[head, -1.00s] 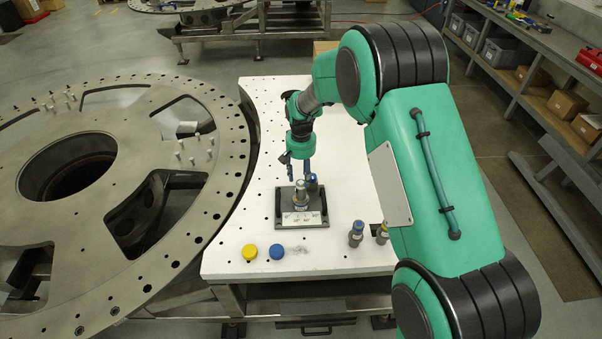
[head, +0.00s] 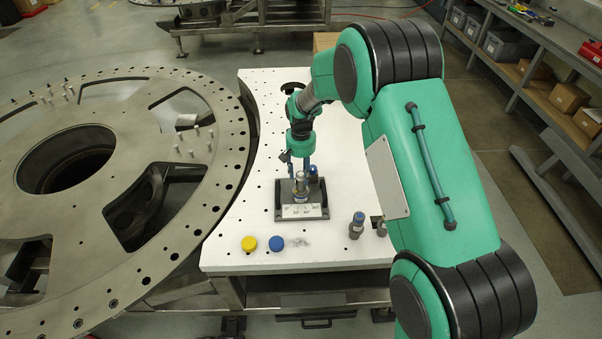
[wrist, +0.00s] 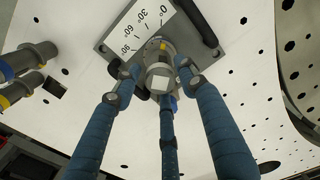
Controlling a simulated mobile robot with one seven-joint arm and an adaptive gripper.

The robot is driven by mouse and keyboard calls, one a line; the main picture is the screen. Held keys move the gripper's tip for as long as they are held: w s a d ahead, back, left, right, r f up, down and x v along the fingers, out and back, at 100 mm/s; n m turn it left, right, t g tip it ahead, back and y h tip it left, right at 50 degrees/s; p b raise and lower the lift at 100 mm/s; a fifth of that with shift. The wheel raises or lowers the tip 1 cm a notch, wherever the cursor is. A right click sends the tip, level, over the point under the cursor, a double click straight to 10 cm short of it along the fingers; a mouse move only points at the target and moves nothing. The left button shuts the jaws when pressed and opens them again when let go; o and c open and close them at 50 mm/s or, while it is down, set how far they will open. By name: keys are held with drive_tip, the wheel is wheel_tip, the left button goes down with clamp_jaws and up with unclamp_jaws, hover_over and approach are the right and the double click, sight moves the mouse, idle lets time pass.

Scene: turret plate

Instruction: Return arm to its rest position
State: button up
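My arm, green and black, reaches over the white table, and my gripper (head: 301,164) points down at the fixture. In the wrist view, its blue fingers (wrist: 157,85) are spread apart around a metal cylinder, with narrow gaps showing beside it. The cylinder (head: 299,184) stands upright on a dark fixture block (head: 318,213) with a white angle label; it also shows in the wrist view (wrist: 160,78). Whether any fingertip touches the cylinder is hard to tell.
A large round turret plate (head: 225,130) lies left of the table (head: 345,250). A yellow cap (head: 249,243) and a blue cap (head: 276,243) lie at the front. Two grey cylinders (head: 356,226) stand by my arm. Shelving (head: 540,60) is at right.

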drive_tip(key=c, duration=0.6)
drive_tip(key=shift+c, duration=0.2)
drive_tip(key=n, duration=0.5)
drive_tip(key=shift+n+b, duration=0.3)
drive_tip(key=n, duration=0.6)
drive_tip(key=o, duration=0.9)
drive_tip(key=shift+r, duration=0.1)
drive_tip(key=shift+r+p, duration=1.15)
drive_tip(key=shift+r, duration=2.25)
